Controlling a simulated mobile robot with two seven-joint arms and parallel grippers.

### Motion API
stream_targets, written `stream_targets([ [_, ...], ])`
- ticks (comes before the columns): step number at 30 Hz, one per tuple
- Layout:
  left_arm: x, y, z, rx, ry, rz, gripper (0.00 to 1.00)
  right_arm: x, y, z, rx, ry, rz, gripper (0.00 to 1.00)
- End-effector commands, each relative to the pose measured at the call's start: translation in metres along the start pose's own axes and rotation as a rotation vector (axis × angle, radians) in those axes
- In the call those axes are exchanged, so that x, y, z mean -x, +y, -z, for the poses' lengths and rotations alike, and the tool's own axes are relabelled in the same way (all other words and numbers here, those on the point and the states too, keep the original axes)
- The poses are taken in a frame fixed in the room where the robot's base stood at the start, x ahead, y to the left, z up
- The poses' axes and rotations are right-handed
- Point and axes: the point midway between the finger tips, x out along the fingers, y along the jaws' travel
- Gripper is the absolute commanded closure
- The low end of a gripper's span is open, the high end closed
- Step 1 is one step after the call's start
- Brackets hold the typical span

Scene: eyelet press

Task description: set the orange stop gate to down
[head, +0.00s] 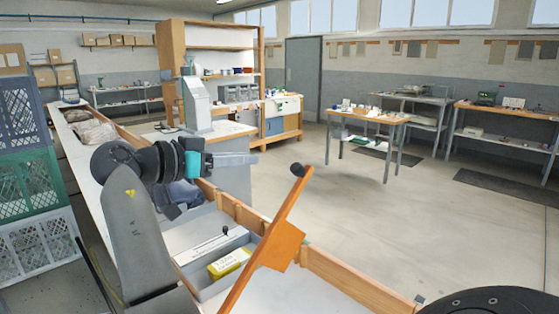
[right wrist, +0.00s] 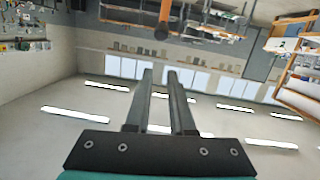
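The orange stop gate (head: 268,243) is a flat bar with a square plate, standing raised at a slant over the wooden-sided bench in the head view. Its upper end leans right and carries a dark round knob (head: 297,170). In the right wrist view the knob (right wrist: 161,33) and part of the bar show beyond my fingertips. My right gripper (head: 256,159) points right towards the knob, with a gap between them. Its two fingers (right wrist: 160,72) stand apart with nothing between them, so it is open. My left gripper is not in view.
A grey tray (head: 212,289) with a yellow box (head: 229,263) lies beside the gate. A wooden rail (head: 350,276) edges the bench. A grey upright machine (head: 197,105) stands behind my gripper. Stacked crates (head: 28,170) are at left. Open floor lies to the right.

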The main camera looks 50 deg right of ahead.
Motion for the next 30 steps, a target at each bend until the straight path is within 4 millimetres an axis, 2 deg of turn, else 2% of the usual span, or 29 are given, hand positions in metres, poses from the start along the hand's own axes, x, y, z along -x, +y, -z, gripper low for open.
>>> stream_targets([
  [1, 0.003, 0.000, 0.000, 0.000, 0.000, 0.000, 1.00, 0.005, -0.002, -0.001, -0.003, 0.044, -0.012, 0.85],
  [5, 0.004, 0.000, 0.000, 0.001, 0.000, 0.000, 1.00, 0.011, -0.004, -0.004, -0.025, 0.099, -0.023, 0.99],
  [8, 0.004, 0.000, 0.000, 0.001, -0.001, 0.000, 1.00, 0.002, -0.003, -0.003, -0.030, 0.103, -0.025, 1.00],
  [21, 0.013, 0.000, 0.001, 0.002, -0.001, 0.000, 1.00, -0.087, -0.001, 0.007, -0.028, 0.100, -0.026, 1.00],
  [30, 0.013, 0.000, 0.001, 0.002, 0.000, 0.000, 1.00, -0.114, -0.001, -0.017, -0.026, 0.099, -0.022, 1.00],
])
